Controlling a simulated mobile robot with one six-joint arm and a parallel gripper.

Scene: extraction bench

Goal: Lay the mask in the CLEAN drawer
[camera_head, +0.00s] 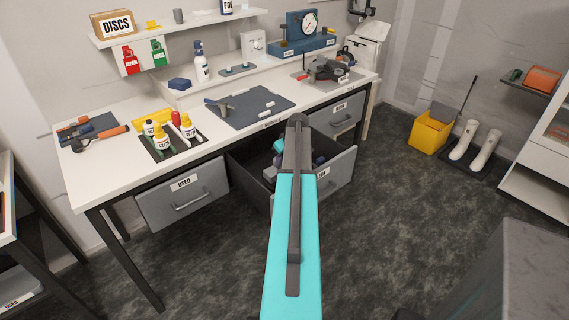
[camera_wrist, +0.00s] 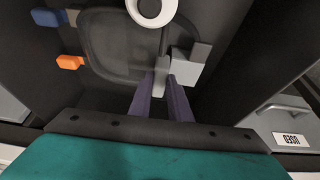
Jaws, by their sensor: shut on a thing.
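In the wrist view my gripper (camera_wrist: 161,80) is shut on a small grey part of the mask (camera_wrist: 115,45). I cannot tell whether the mask touches the drawer floor. In the head view my arm hides most of the gripper and mask.
The USED drawer (camera_head: 183,194) left of the open one looks shut. The white bench top (camera_head: 110,178) lies above, with a dark board (camera_head: 250,106) and a bottle tray (camera_head: 170,143). A yellow bucket (camera_head: 431,130) stands on the floor at right, with clear floor before it.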

